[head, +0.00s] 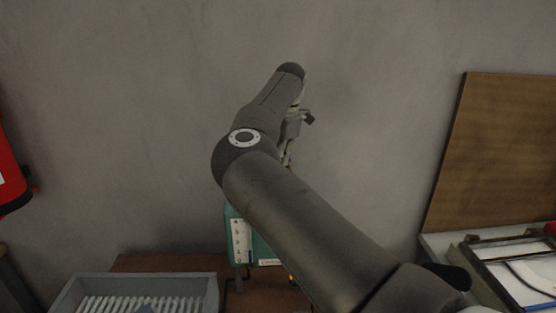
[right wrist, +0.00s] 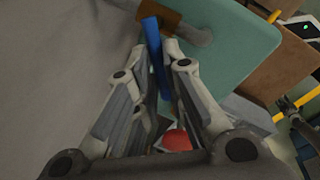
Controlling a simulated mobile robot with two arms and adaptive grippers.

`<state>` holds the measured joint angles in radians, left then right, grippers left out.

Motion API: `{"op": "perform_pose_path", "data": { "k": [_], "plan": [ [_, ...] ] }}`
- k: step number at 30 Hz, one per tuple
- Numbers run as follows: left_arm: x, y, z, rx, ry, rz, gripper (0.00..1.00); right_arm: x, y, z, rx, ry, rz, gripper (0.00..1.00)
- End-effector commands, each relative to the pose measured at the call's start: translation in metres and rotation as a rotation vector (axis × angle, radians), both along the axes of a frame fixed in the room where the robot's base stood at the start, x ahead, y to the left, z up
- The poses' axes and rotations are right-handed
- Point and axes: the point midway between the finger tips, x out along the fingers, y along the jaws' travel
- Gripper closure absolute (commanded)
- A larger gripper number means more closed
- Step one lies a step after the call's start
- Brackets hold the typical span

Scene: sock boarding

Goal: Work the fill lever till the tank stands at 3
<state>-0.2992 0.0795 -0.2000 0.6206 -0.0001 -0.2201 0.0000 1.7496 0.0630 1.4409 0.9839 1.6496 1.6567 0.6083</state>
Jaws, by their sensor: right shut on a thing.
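The teal tank (head: 232,222) stands on a brown bench against the wall, largely hidden behind my right arm. A white scale strip (head: 240,243) with small marks is on its front; I cannot read the level. In the right wrist view the teal body (right wrist: 228,50) is close beyond the fingers. My right gripper (right wrist: 160,48) is shut on the fill lever, a blue bar (right wrist: 156,55) running between its fingers. A red knob (right wrist: 177,140) shows near the palm, in line with the bar. In the head view the right gripper (head: 287,158) is partly hidden by its arm.
A grey bin (head: 210,290) with white slats stands at the lower left. A red object (head: 10,170) hangs at the left edge. A brown board (head: 500,150) leans at the right, behind a tray of items (head: 525,275). The wall (head: 120,100) is close behind the tank.

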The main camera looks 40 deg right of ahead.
Motion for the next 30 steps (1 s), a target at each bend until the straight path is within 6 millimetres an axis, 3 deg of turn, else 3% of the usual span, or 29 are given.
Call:
{"op": "perform_pose_path", "data": {
  "k": [13, 14, 18, 30],
  "plan": [
    [-0.0009, 0.0001, -0.0005, 0.000, 0.001, -0.001, 0.60, 0.0004, 0.0000, 0.0013, 0.000, -0.002, 0.010, 1.00],
    [-0.0009, 0.0001, -0.0005, 0.000, 0.001, -0.001, 0.60, 0.0004, 0.0001, 0.0013, 0.000, -0.002, 0.010, 0.85],
    [-0.0011, 0.0001, -0.0005, 0.001, 0.002, -0.001, 0.60, 0.0003, 0.0000, 0.0011, 0.000, -0.002, 0.010, 0.67],
    [-0.0032, 0.0034, -0.0006, 0.004, 0.004, 0.000, 0.60, -0.0008, 0.0001, 0.0070, 0.000, -0.002, 0.010, 0.67]
  ]
}}
